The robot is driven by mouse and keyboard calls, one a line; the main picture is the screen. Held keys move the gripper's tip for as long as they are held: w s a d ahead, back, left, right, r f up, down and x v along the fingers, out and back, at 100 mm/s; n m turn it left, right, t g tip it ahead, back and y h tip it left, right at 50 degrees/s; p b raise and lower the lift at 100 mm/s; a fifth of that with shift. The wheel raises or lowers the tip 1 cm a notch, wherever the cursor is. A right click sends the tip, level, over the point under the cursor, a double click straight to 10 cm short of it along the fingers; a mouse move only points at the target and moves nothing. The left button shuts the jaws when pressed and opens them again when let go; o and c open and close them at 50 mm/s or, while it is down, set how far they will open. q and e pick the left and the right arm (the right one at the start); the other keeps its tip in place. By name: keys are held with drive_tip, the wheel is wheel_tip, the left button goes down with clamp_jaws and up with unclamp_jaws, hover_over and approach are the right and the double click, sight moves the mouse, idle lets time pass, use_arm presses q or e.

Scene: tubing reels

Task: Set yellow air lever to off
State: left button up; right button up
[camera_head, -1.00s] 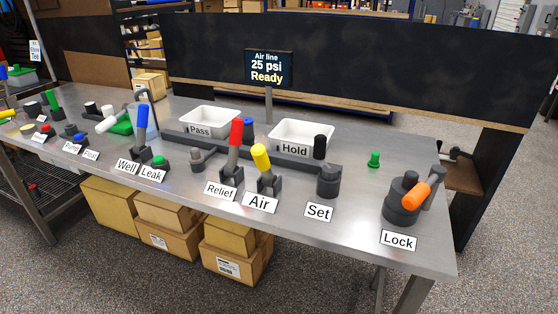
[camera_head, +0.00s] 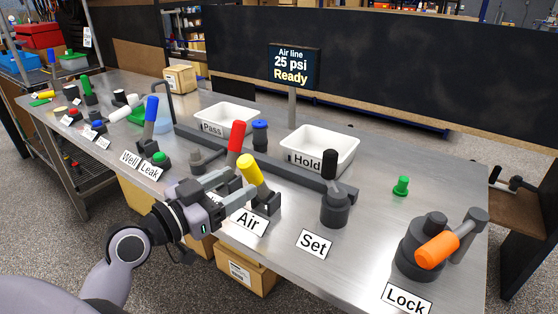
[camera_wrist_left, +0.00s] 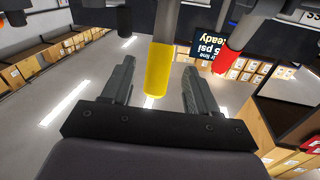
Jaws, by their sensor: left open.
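The yellow air lever (camera_head: 249,171) stands behind the Air label (camera_head: 247,221), its handle tilted up and to the left. My left gripper (camera_head: 232,181) is open beside the handle, with its fingers pointing toward it. In the left wrist view the yellow handle (camera_wrist_left: 158,68) lies between the two spread fingers of the left gripper (camera_wrist_left: 158,84), with a gap on both sides. I cannot tell how deep it sits between them. The sign (camera_head: 293,66) reads "Air line 25 psi Ready". My right gripper is not in view.
The red lever (camera_head: 236,143) stands close behind and left of the yellow one; it also shows in the left wrist view (camera_wrist_left: 226,58). The black-topped Set control (camera_head: 333,190) and the orange-handled Lock control (camera_head: 437,248) are to the right. White trays (camera_head: 350,145) stand behind.

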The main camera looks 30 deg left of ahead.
sight(257, 182)
use_arm(q)
drive_tip(key=shift+p+x, duration=0.85)
drive_tip(key=shift+x, duration=2.75)
clamp_jaws()
